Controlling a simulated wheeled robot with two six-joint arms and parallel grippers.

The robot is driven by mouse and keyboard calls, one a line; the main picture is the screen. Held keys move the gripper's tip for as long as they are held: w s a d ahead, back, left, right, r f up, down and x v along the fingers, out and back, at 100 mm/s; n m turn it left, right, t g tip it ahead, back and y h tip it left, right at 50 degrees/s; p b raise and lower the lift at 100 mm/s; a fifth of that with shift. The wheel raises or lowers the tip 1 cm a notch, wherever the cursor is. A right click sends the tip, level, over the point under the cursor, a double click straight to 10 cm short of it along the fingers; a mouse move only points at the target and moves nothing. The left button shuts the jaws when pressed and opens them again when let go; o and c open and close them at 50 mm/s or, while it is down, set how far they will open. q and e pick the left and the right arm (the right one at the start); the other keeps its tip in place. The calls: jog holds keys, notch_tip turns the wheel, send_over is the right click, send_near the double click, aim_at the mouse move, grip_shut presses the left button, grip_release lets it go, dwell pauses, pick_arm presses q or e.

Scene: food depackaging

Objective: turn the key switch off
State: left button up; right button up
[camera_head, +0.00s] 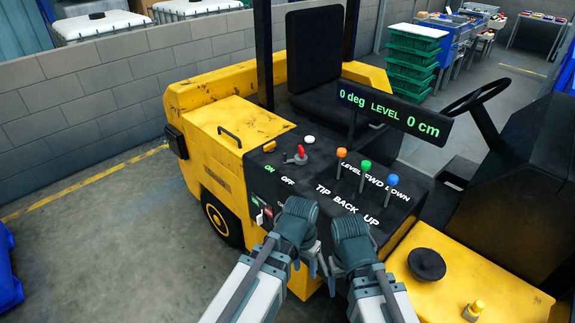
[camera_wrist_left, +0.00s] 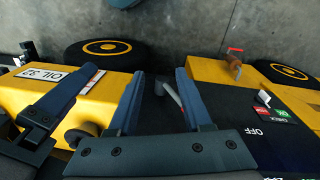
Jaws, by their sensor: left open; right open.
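A small red-topped, brass-coloured part (camera_wrist_left: 235,62) sticks out at the console's edge in the left wrist view. It looks like the key switch, but its turned position is too small to tell. In the head view a small red part (camera_head: 268,213) shows at the same edge, beside red and green labels. My left gripper (camera_head: 309,265) is open and empty in front of the console, to the right of this part. In the left wrist view its fingers (camera_wrist_left: 160,95) stand apart. My right gripper (camera_head: 333,272) is open and empty close beside it.
The black console (camera_head: 325,185) carries a red-handled lever (camera_head: 298,154) near ON and OFF lettering, and orange (camera_head: 341,153), green (camera_head: 365,164) and blue (camera_head: 392,180) knobs. A display (camera_head: 393,113) stands behind. The floor (camera_head: 110,240) at left is largely clear.

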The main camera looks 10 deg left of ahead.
pick_arm(q)
jog(key=w+a+f+m+t+h+b, duration=0.15)
jog(key=w+f+h+b, duration=0.25)
jog(key=w+f+b, duration=0.6)
jog(key=w+a+t+h+b, duration=0.35)
jog(key=w+a+b, duration=0.3)
jog(key=w, duration=0.35)
jog(key=w+a+r+t, duration=0.1)
jog(key=w+a+r, duration=0.1)
jog(key=w+a+r+t+h, duration=0.1)
jog(key=w+a+r+t, duration=0.1)
jog(key=w, duration=0.1)
jog(key=w+a+r+m+t+h+p, duration=0.1)
jog(key=w+a+r, duration=0.1)
jog(key=w, duration=0.1)
jog(key=shift+a+r+t, duration=0.2)
jog(key=shift+r+t, duration=0.1)
jog(key=t, duration=0.5)
send_near(285, 161)
jog(key=shift+m, duration=0.25)
jog(key=x, duration=0.3)
jog(key=r+x, duration=0.1)
jog(key=x, duration=0.6)
jog(key=shift+w+a+r, duration=0.15)
jog(key=shift+w+r, duration=0.15)
jog(key=shift+w, duration=0.1)
pick_arm(e)
notch_tip(285, 161, down, 18)
jog(key=shift+f, duration=0.25)
